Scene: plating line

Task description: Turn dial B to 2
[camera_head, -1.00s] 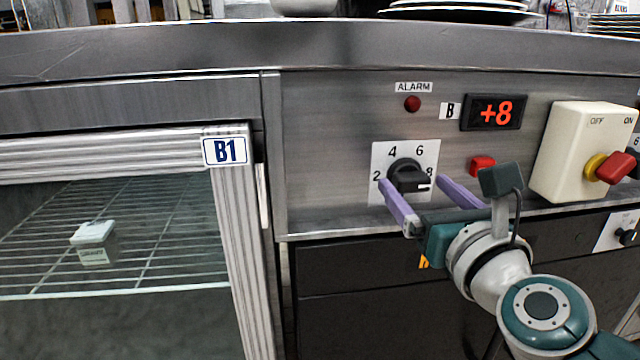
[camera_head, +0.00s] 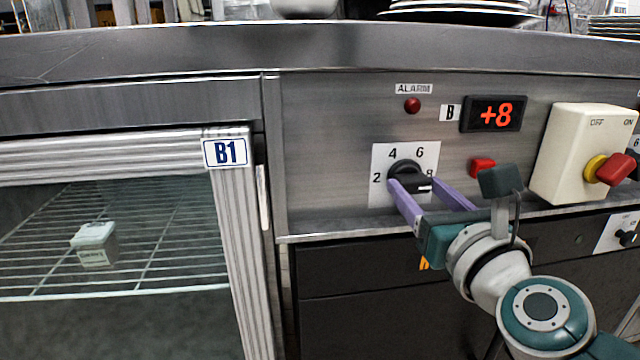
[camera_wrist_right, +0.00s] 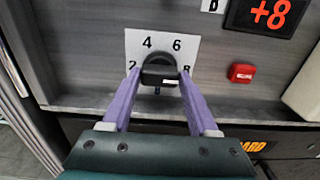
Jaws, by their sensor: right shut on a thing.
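Dial B (camera_head: 408,176) is a black knob on a white plate marked 2, 4, 6 and 8. Its white-marked end points right, toward 8. My right gripper (camera_head: 416,188) is shut on the knob, one purple finger on each side. The knob (camera_wrist_right: 159,72) also shows between the fingers in the right wrist view, where the gripper (camera_wrist_right: 157,88) reaches it from below. The display (camera_head: 493,113) beside the B label reads +8 in red. My left gripper is in neither view.
A red button (camera_head: 482,164) sits right of the dial. A red alarm lamp (camera_head: 412,104) is above. A cream switch box (camera_head: 572,150) with a red handle juts out further right.

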